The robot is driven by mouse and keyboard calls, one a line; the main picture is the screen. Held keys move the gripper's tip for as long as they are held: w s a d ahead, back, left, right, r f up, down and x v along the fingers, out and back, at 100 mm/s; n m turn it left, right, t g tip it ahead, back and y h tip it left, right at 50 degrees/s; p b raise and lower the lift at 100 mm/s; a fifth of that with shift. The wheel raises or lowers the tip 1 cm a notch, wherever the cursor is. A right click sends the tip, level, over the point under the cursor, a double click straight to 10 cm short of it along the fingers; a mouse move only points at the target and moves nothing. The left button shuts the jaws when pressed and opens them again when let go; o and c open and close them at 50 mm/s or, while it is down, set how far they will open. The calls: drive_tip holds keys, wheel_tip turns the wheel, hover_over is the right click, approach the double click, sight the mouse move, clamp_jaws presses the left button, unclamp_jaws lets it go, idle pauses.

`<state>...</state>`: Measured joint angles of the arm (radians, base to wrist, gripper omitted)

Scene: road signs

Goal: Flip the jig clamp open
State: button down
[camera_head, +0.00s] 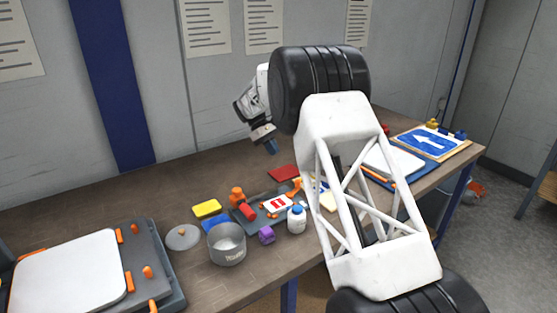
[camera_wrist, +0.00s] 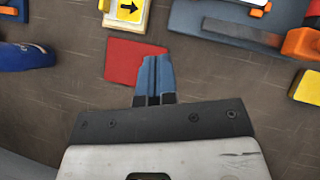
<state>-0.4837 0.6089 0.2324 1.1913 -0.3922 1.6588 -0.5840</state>
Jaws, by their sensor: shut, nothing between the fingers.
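A small grey jig (camera_head: 270,223) lies on the bench in the middle of the head view. A white and red plate (camera_head: 278,203) sits on it. Orange parts stand at its edges, including an orange lever (camera_head: 295,188) on the right; I cannot tell which part is the clamp or whether it is shut. My gripper (camera_head: 270,146) hangs above the bench behind the jig, apart from it. In the wrist view its blue fingers (camera_wrist: 154,80) are together, empty, over a red square (camera_wrist: 130,62).
A grey pot (camera_head: 227,245), white bottle (camera_head: 297,219), purple block (camera_head: 266,235) and yellow block (camera_head: 207,209) crowd the jig. A larger board with a white plate (camera_head: 68,275) lies at left; a blue arrow sign (camera_head: 431,141) at right. The bench's back left is clear.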

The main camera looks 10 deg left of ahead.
drive_tip(key=shift+v, duration=0.85)
drive_tip(key=shift+d, duration=0.1)
drive_tip(key=s+d+r+m+t+y, duration=0.1)
drive_tip(key=s+d+r+m, duration=0.1)
drive_tip(key=s+d+r, duration=0.55)
drive_tip(key=s+d+r+m+y, duration=0.2)
drive_tip(key=s+d+r, duration=0.2)
drive_tip(key=s+d, duration=0.5)
drive_tip(key=s+d+r+m+t+y, duration=0.1)
drive_tip(key=s+d+r+m, duration=0.1)
drive_tip(key=s+d+r, duration=0.65)
drive_tip(key=s+d+f+m+t+y, duration=0.1)
drive_tip(key=s+d+m, duration=0.1)
drive_tip(key=s+d, duration=0.5)
drive_tip(key=s+d+f+m+y, duration=0.15)
drive_tip(key=s+d, duration=0.25)
drive_tip(key=s, duration=0.6)
drive_tip(key=s+d+f+m+t, duration=0.1)
drive_tip(key=s+d+f+m, duration=0.1)
drive_tip(key=s, duration=0.7)
drive_tip(key=s+d+f+m+t, duration=0.1)
drive_tip(key=s+f, duration=0.3)
drive_tip(key=s, duration=0.5)
drive_tip(key=shift+d+f+m+t, duration=0.3)
drive_tip(key=shift+d+m, duration=0.15)
drive_tip(key=shift+d, duration=0.25)
